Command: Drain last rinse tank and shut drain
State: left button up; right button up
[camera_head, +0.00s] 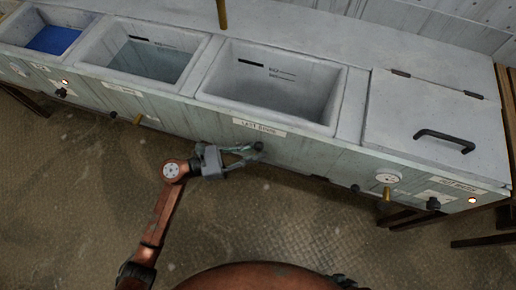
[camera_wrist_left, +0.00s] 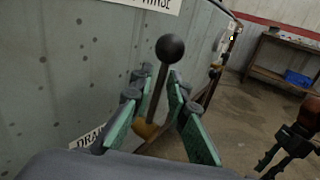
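The last rinse tank (camera_head: 275,85) is the larger open basin left of the lidded box, with a label (camera_head: 259,127) on its front. It has level marks inside; I cannot tell its water level. Its drain lever has a black ball knob (camera_wrist_left: 170,48) on a thin rod, with a brass-coloured part at the base. My left gripper (camera_head: 252,154) is at the tank front. In the left wrist view its green fingers (camera_wrist_left: 158,88) stand apart on both sides of the rod, with gaps visible. A dark, pronged shape (camera_wrist_left: 285,150), probably my right gripper, shows at the right edge.
A middle basin (camera_head: 150,58) holds greenish liquid and a left basin (camera_head: 54,40) blue liquid. A lidded box (camera_head: 436,125) with a dark handle stands at the right, with a gauge (camera_head: 387,177) below. A workbench (camera_wrist_left: 285,60) stands farther off. The floor is clear in front.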

pick_arm(q)
jog(key=shift+d, duration=0.2)
jog(key=shift+c, duration=0.2)
grip_shut()
